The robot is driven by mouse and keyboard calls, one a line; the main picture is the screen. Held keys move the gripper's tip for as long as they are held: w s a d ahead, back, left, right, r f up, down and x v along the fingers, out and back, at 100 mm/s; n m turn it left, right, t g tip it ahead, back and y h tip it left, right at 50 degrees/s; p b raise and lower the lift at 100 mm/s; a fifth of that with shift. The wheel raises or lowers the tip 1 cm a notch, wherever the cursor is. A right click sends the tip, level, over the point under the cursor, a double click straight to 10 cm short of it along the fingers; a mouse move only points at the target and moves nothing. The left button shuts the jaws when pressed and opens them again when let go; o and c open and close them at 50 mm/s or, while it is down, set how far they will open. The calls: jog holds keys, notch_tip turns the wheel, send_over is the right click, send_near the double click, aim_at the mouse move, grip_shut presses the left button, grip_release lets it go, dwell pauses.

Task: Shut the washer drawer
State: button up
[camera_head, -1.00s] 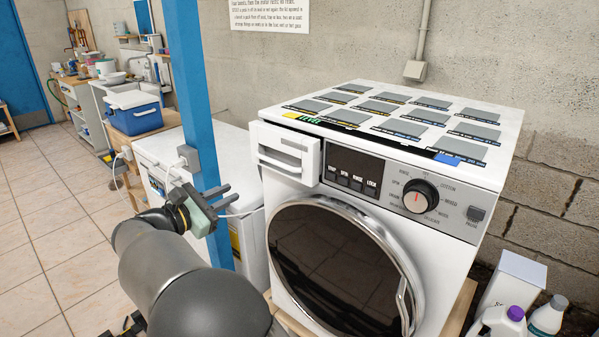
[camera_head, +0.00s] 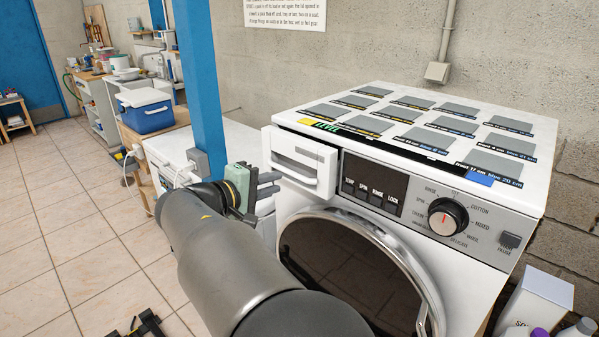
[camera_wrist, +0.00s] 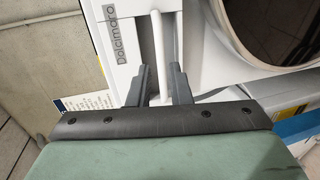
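The white washer (camera_head: 470,262) stands at the right in the head view. Its drawer (camera_head: 322,160) at the upper left of the front sticks out a little from the body. The drawer front has a recessed handle and shows in the wrist view (camera_wrist: 116,14) with lettering on it. My gripper (camera_head: 272,184) is just left of the drawer front, pointing at it. In the wrist view, my two dark fingers (camera_wrist: 159,70) are apart. The white handle bar (camera_wrist: 158,45) lines up with the gap between them; whether they touch it I cannot tell.
The round washer door (camera_head: 350,262) is below the drawer, and the dial (camera_head: 448,217) is to its right. A blue post (camera_head: 199,80) stands close behind my gripper. A white appliance (camera_head: 170,150) is left of the washer. Tiled floor (camera_head: 75,220) is open at the left.

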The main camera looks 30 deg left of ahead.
aim_at(295, 176)
jog(key=p+x, duration=0.1)
jog(key=x, duration=0.8)
jog(key=shift+p, duration=0.35)
grip_shut()
